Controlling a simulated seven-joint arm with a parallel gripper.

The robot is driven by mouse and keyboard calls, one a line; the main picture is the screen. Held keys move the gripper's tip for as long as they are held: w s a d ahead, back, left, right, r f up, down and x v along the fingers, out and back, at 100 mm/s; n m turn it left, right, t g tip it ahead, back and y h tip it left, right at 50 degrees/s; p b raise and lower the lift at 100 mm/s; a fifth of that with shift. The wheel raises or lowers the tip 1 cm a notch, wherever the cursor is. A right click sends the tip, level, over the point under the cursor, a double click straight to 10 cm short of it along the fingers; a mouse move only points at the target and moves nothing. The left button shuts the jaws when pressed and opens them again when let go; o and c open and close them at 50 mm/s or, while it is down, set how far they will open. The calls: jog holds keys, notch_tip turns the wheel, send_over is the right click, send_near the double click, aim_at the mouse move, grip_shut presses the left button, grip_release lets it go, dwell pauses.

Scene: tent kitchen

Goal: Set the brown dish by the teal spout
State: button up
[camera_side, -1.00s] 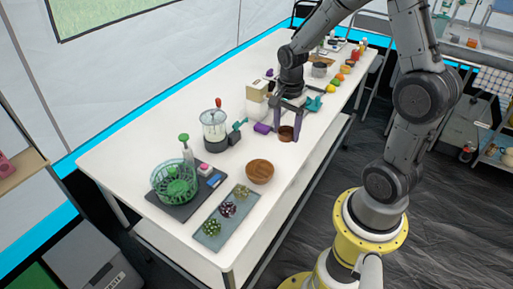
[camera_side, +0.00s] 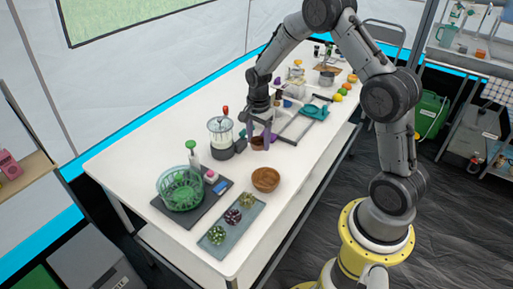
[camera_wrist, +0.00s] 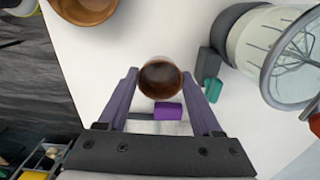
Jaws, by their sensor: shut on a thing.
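My gripper (camera_side: 259,140) has purple fingers and is shut on a small brown dish (camera_side: 259,144). In the wrist view the round, dark-bottomed dish (camera_wrist: 161,77) sits between the fingertips (camera_wrist: 158,88). The dish is low over the white table; I cannot tell whether it touches. The teal spout (camera_wrist: 212,90) sticks out from a dark block beside a clear container (camera_wrist: 262,45), to the right of the dish with a gap of bare table between. In the side view the clear container (camera_side: 220,130) stands just left of my gripper, and the spout is small there.
A wooden bowl (camera_side: 265,179) stands nearer the front, also at the wrist view's top left (camera_wrist: 88,8). A purple block (camera_wrist: 168,111) lies close to the dish.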

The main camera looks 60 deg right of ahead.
aim_at(257, 144)
jog(key=shift+w+d+f, duration=0.1)
jog(key=shift+w+f, duration=0.25)
jog(key=shift+f, duration=0.05)
jog(key=shift+w+f, duration=0.1)
jog(key=shift+f, duration=1.55)
jog(key=shift+f, duration=0.2)
jog(key=o, duration=0.7)
jog(key=shift+r, duration=0.15)
